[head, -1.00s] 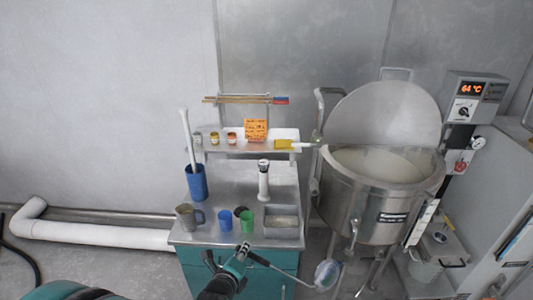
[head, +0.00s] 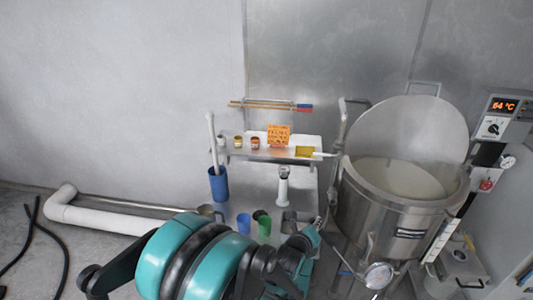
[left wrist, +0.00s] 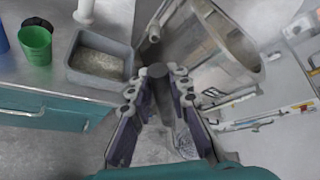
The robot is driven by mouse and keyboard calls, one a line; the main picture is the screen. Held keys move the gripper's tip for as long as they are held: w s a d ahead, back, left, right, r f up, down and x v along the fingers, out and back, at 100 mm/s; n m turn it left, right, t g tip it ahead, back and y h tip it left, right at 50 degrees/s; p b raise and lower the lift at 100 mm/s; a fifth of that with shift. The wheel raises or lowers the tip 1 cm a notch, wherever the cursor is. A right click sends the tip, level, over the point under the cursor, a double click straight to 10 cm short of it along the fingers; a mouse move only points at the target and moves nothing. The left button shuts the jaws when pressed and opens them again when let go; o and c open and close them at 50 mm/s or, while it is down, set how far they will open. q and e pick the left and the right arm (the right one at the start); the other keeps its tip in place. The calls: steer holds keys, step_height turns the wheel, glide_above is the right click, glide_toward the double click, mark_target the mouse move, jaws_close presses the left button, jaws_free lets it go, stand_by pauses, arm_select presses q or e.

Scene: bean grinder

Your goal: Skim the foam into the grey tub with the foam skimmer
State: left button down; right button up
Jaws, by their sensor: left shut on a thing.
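My left gripper (head: 312,236) is shut on the handle of the foam skimmer, in front of the cart. The skimmer's round mesh head (head: 378,276) hangs low at the right, in front of the kettle and outside it. In the left wrist view, the fingers (left wrist: 158,74) close around the dark handle end, and the mesh head (left wrist: 187,146) shows below. The grey tub (left wrist: 97,84) stands on the cart left of the gripper; it holds a pale speckled layer. In the head view my arm mostly hides it. The steel kettle (head: 385,212) is open, with pale liquid (head: 405,178) inside. My right gripper is not in view.
The cart top carries a blue cup (head: 243,223), a green cup (left wrist: 35,46), a tall blue container (head: 218,184) and a white-handled tool (head: 283,186). A shelf (head: 275,151) with small jars is behind. The kettle's raised lid (head: 412,125) and control box (head: 500,118) stand at the right.

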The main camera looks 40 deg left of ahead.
arm_select(q)
steer(key=w+a+r+g+y+p, duration=0.15)
steer(key=a+r+p, duration=0.25)
steer(key=a+r, duration=0.5)
steer(key=w+a+r+g+y+p, duration=0.1)
steer(key=a+r+y+p, duration=0.3)
steer(key=a, duration=1)
steer(key=w+d+r+m+y+p, duration=0.1)
steer(key=w+d+r+m+p, duration=0.1)
steer(key=w+d+r+p, duration=0.5)
steer(key=d+r+p, duration=0.1)
steer(key=d+r, duration=0.3)
steer(key=shift+d+m, duration=0.25)
steer(key=shift+m, duration=0.05)
steer(key=shift+f+g, duration=0.1)
steer(key=shift+g, duration=0.25)
